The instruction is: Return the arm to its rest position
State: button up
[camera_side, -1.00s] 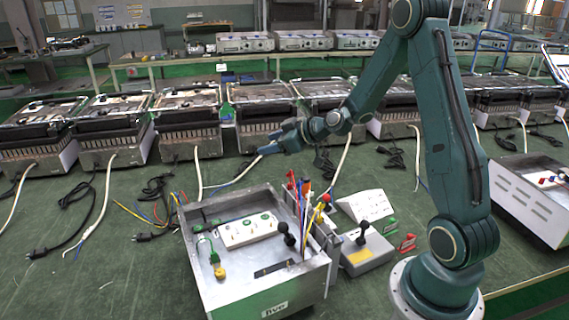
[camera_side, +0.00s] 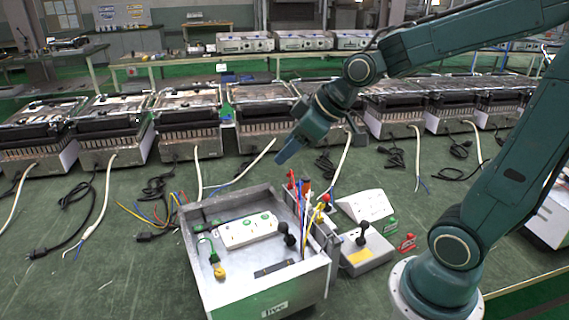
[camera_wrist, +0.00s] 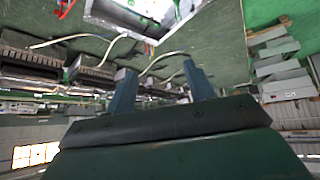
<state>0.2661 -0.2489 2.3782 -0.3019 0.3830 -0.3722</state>
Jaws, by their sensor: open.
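My gripper (camera_side: 284,152) hangs above the bench behind the metal test box, tilted down to the left, with nothing seen in it. In the wrist view my gripper (camera_wrist: 160,84) has its two blue fingers apart and the space between them is empty. The metal test box (camera_side: 196,262) stands at the front of the bench and holds a white socket strip, a black-knobbed lever and coloured probes. Part of this box (camera_wrist: 122,15) shows at the top of the wrist view.
A row of heating units (camera_side: 190,125) with white cables stands behind. A grey switch box (camera_side: 372,262) with a black knob, a white sloped box (camera_side: 366,206) and red and green clips (camera_side: 406,243) lie right of the test box. The green bench (camera_side: 60,290) is clear at front left.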

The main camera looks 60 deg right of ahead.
jog(key=s+a+r+m+g+h, duration=0.1)
jog(key=s+r+m, duration=0.1)
jog(key=s, duration=1.3)
jog(key=shift+s+a+m+g, duration=0.25)
jog(key=shift+s+m+g, duration=0.15)
jog(key=shift+m, duration=0.4)
jog(key=shift+w, duration=0.1)
